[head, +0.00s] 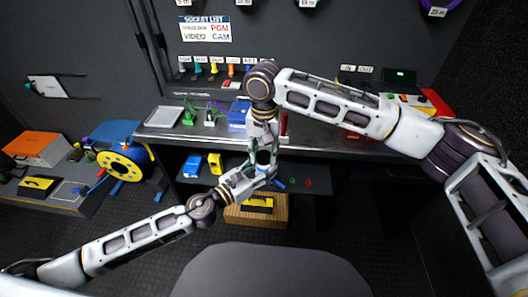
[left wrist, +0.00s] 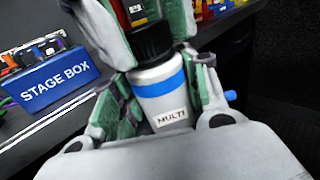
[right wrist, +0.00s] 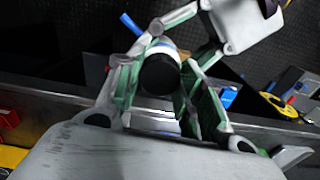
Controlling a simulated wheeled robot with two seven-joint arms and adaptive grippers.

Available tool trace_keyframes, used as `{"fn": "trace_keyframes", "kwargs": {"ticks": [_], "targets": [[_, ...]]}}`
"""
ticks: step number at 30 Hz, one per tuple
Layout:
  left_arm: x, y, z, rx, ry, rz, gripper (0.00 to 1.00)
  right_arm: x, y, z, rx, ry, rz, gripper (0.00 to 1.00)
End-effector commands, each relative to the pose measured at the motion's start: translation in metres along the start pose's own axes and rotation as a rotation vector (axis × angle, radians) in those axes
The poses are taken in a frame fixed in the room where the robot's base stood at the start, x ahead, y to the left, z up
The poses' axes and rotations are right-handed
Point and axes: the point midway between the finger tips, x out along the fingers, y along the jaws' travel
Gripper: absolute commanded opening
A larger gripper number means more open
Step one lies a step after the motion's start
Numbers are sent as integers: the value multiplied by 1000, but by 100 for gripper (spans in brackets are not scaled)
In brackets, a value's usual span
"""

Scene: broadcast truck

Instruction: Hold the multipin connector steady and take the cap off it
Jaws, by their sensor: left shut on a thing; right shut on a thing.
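The multipin connector (left wrist: 165,90) is a silver cylinder with a blue band and a label reading MULTI. A black cap (left wrist: 152,42) sits on its upper end; the right wrist view shows the cap end-on (right wrist: 160,76). My left gripper (head: 262,176) is shut on the connector's body, seen between its green-padded fingers in the left wrist view (left wrist: 168,95). My right gripper (head: 262,152) comes from above and is shut on the cap, its fingers on either side (right wrist: 158,88). The grippers hide most of the connector in the head view.
A dark bench (head: 330,148) with a blue stage box (left wrist: 52,82) stands behind the grippers. A wooden crate (head: 240,215) with a yellow item is below. A yellow-and-blue cable reel (head: 120,162) and an orange case (head: 32,147) are at left.

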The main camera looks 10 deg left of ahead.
Motion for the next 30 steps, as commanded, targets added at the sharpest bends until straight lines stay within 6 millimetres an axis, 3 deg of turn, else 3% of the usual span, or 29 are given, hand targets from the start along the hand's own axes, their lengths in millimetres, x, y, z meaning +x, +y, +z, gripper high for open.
{"fn": "trace_keyframes", "kwargs": {"ticks": [30], "targets": [[0,0,1,1,-2,0,0,0,0,-1,-809,0,1,9]]}}
